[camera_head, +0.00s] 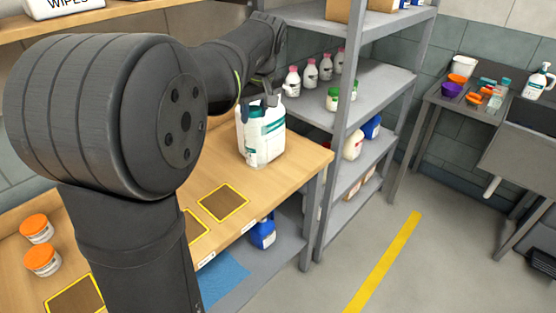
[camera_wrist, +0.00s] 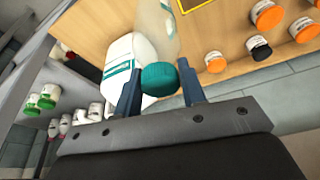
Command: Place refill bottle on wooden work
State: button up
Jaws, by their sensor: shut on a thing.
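The refill bottle shows in the wrist view as a pale, translucent body (camera_wrist: 157,28) with a ribbed teal cap (camera_wrist: 160,78). My gripper (camera_wrist: 160,90) is shut on it at the cap, one blue finger on each side. A white container with a teal label (camera_wrist: 130,50) shows close beside it; I cannot tell whether they touch. In the head view, white and teal bottle shapes (camera_head: 264,138) overlap below my gripper (camera_head: 262,100) at the right end of the wooden workbench (camera_head: 300,160). Whether the held bottle touches the wood cannot be told.
Yellow-edged brown squares (camera_head: 223,203) mark the bench front. Orange-lidded jars (camera_head: 37,228) stand at the left. A grey shelf rack (camera_head: 340,130) with pink-capped bottles (camera_head: 292,82) and green-lidded jars stands close on the right. A sink counter (camera_head: 470,100) is farther right.

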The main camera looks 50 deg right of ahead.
jog(key=s+d+f+m, duration=0.1)
jog(key=s+d, duration=0.5)
jog(key=s, duration=0.3)
jog(key=shift+f+m, duration=0.25)
jog(key=shift+m, duration=0.15)
jog(key=w+f, duration=0.2)
jog(key=w, duration=0.1)
jog(key=w+f, duration=0.2)
jog(key=w, duration=0.2)
jog(key=w+a+f, duration=0.1)
jog(key=w+f, duration=0.1)
jog(key=w, duration=0.2)
jog(key=shift+f, duration=0.4)
jog(key=shift+s+x, duration=0.2)
jog(key=shift+x, duration=0.8)
jog(key=shift+s+x, duration=0.25)
jog(key=shift+x, duration=0.75)
jog(key=shift+a+f, duration=0.1)
jog(key=shift+f, duration=0.1)
jog(key=o, duration=1.2)
jog(key=shift+o, duration=0.2)
jog(key=v, duration=1.2)
jog(key=shift+a, duration=0.25)
